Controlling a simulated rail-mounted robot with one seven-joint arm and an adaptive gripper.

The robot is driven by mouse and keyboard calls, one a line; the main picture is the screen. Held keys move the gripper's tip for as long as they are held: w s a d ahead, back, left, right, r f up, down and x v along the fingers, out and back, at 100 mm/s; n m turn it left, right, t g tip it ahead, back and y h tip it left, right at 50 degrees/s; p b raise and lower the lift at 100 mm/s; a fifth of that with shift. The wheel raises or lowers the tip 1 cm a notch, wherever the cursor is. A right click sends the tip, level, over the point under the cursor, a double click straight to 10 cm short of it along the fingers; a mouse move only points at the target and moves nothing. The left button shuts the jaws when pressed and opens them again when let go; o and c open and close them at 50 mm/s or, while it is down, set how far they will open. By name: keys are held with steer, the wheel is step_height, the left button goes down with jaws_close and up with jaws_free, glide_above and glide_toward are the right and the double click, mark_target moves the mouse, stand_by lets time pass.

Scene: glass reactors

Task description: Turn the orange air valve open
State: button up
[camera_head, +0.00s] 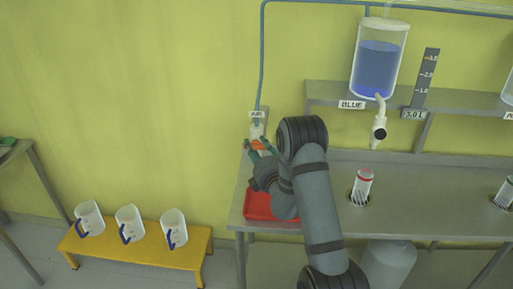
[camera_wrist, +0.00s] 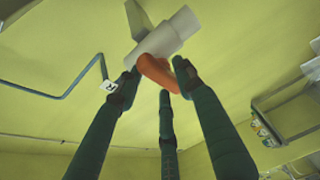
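The orange air valve handle (camera_head: 258,145) is on the white valve body on the wall, under the "AIR" label (camera_head: 257,114). In the wrist view the orange handle (camera_wrist: 158,72) lies slanted in front of the white valve body (camera_wrist: 165,36). My gripper (camera_head: 259,147) is raised to the valve, with its dark green fingers spread on both sides of the handle. In the wrist view my gripper (camera_wrist: 157,75) has its left and right fingertips beside the handle and a third finger below it. Small gaps seem to show; contact is unclear.
A blue air line (camera_head: 262,60) runs up the wall. A red tray (camera_head: 262,206) lies on the grey bench (camera_head: 430,190) below my gripper. A tank of blue liquid (camera_head: 378,65) stands on the shelf. Several jugs, including one (camera_head: 130,223), stand on a yellow bench (camera_head: 140,248).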

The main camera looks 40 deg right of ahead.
steer(key=c, duration=0.8)
steer(key=shift+r, duration=0.1)
steer(key=shift+r+p, duration=0.1)
steer(key=shift+p, duration=0.3)
steer(key=shift+r+n+g+p, duration=0.15)
steer(key=shift+n+g+p, duration=0.15)
steer(key=shift+n+p, duration=0.35)
steer(key=n+p, duration=0.1)
steer(key=p, duration=0.1)
steer(key=n+g+p, duration=0.1)
steer(key=shift+w+a+r+n+p, duration=0.1)
steer(key=shift+w+r+n+p, duration=0.05)
steer(key=shift+n+p, duration=0.25)
steer(key=n+g+p, duration=0.1)
steer(key=n+p, duration=0.1)
steer(key=n+g+h+p, duration=0.1)
steer(key=n+p, duration=0.1)
steer(key=p, duration=0.1)
steer(key=shift+w+a+n+g, duration=0.2)
steer(key=shift+n+g, duration=0.15)
steer(key=shift+g, duration=0.05)
steer(key=n+g+h+p, duration=0.1)
steer(key=n+g+p, duration=0.1)
steer(key=n+p, duration=0.1)
steer(key=shift+w+a, duration=0.1)
steer(key=shift+f+n+h+p, duration=0.25)
steer(key=shift+n+h+p, duration=0.15)
steer(key=shift+n+p, duration=0.5)
steer(key=shift+f+g, duration=0.1)
steer(key=shift+g, duration=0.2)
